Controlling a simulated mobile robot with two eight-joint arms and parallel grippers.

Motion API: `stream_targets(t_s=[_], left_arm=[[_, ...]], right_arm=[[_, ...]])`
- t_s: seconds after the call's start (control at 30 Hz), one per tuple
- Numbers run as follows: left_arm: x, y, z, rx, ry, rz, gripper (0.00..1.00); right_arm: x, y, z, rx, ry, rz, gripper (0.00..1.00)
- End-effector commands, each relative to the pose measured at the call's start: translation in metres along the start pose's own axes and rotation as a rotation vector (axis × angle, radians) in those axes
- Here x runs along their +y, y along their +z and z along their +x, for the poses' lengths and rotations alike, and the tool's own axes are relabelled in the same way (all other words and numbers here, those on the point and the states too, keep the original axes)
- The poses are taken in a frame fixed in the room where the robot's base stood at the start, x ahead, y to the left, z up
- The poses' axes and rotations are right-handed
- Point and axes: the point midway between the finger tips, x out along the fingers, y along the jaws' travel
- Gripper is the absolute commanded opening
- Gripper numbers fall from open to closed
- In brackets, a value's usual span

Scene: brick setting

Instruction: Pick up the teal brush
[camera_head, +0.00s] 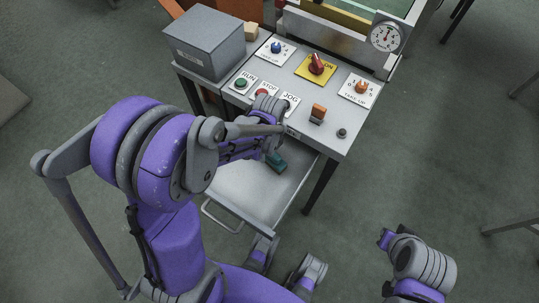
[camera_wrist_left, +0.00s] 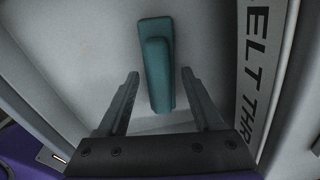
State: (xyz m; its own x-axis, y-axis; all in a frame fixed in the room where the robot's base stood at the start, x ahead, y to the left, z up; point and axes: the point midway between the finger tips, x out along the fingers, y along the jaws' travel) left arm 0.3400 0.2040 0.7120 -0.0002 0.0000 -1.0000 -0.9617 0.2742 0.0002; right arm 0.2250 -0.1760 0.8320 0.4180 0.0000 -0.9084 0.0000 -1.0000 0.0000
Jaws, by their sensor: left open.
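The teal brush (camera_head: 277,161) lies in the open drawer (camera_head: 240,200) of the grey control desk, near the drawer's back. In the left wrist view the brush (camera_wrist_left: 157,65) is a long block with a raised handle, lying lengthwise on the pale drawer floor. My left gripper (camera_wrist_left: 160,74) is open, with one finger on each side of the brush's near part. A gap shows on both sides, and the brush reaches past the fingertips. In the head view my left arm reaches over the drawer and hides part of it. My right arm shows at the lower right, its jaws unseen.
In the wrist view a lettered panel (camera_wrist_left: 262,75) rises close to the right finger.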

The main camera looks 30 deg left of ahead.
Motion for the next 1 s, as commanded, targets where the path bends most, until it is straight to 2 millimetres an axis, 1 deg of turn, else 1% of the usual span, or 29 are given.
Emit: stream_targets(t_s=[0.17,0.2,0.27,0.3,0.37,0.4,0.53,0.9,1.0], left_arm=[[0.0,-0.0001,-0.0003,0.0,0.0,0.0,0.68],[0.0,-0.0001,-0.0004,0.0,0.0,0.0,0.6],[0.0,0.0,-0.0004,0.0,0.0,0.0,0.49],[0.0,0.0,-0.0005,0.0,0.0,0.0,0.42],[0.0,0.0,-0.0005,0.0,0.0,0.0,0.32],[0.0,0.0,-0.0005,0.0,0.0,0.0,0.24],[0.0,0.0,-0.0006,0.0,0.0,0.0,0.01],[0.0,0.0,-0.0009,0.0,0.0,0.0,0.0],[0.0001,0.0,-0.0055,0.0,0.0,0.0,0.0]], right_arm=[[0.0,-0.0001,-0.0003,0.0,0.0,0.0,0.0],[0.0,-0.0001,-0.0003,0.0,0.0,0.0,0.0],[0.0,-0.0002,-0.0003,0.0,0.0,0.0,0.0],[0.0,-0.0002,-0.0003,0.0,0.0,0.0,0.0],[0.0,-0.0001,-0.0003,0.0,0.0,0.0,0.0],[0.0,-0.0001,-0.0003,0.0,0.0,0.0,0.0],[0.0,-0.0001,-0.0003,0.0,0.0,0.0,0.0],[0.0,-0.0002,-0.0003,0.0,0.0,0.0,0.0],[0.0,-0.0008,-0.0014,0.0,0.0,0.0,0.0]])
